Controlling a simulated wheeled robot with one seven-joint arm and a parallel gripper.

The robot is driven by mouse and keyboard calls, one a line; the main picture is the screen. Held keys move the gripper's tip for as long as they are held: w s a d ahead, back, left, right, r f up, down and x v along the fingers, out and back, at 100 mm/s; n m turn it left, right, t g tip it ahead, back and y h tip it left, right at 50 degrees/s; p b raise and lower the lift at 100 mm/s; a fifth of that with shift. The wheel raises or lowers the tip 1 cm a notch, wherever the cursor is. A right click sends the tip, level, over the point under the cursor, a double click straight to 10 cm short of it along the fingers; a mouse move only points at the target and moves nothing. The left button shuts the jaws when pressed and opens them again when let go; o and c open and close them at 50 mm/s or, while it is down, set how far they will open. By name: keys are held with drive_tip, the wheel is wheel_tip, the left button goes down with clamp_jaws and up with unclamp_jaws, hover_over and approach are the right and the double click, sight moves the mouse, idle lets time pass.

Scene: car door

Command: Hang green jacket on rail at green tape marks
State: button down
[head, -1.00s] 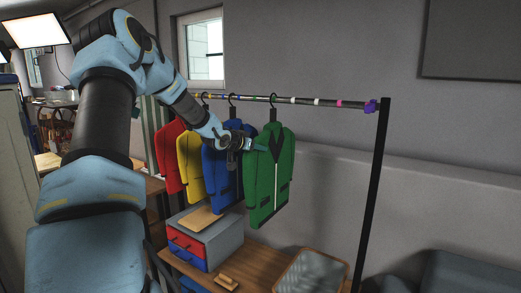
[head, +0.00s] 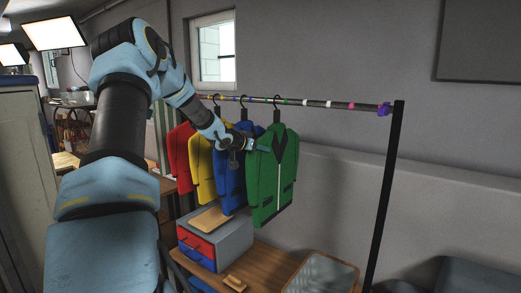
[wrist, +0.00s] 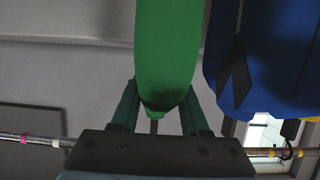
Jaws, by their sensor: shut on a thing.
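The green jacket (head: 272,178) hangs upright on a black hanger at the right of the row. In the head view its hook top shows just below the rail (head: 318,103) and looks apart from it. My gripper (head: 258,149) is shut on the jacket's upper left side. In the wrist view my gripper's fingers (wrist: 160,112) sit on either side of the green jacket's edge (wrist: 168,55). The rail carries several coloured bands; a small green one (head: 283,101) shows close above the hook. The hook is out of sight in the wrist view.
The blue jacket (head: 230,180) hangs close left of the green one, then yellow (head: 202,170) and red (head: 180,155). The rail's right stretch is free up to its purple end (head: 384,109) and black post (head: 385,190). A drawer box (head: 228,240) and table (head: 260,263) stand below.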

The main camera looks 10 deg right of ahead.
drive_tip(key=shift+f, duration=0.15)
drive_tip(key=c, duration=0.6)
unclamp_jaws()
drive_tip(key=shift+o, duration=1.4)
drive_tip(key=shift+f, duration=0.15)
drive_tip(key=shift+s, duration=0.1)
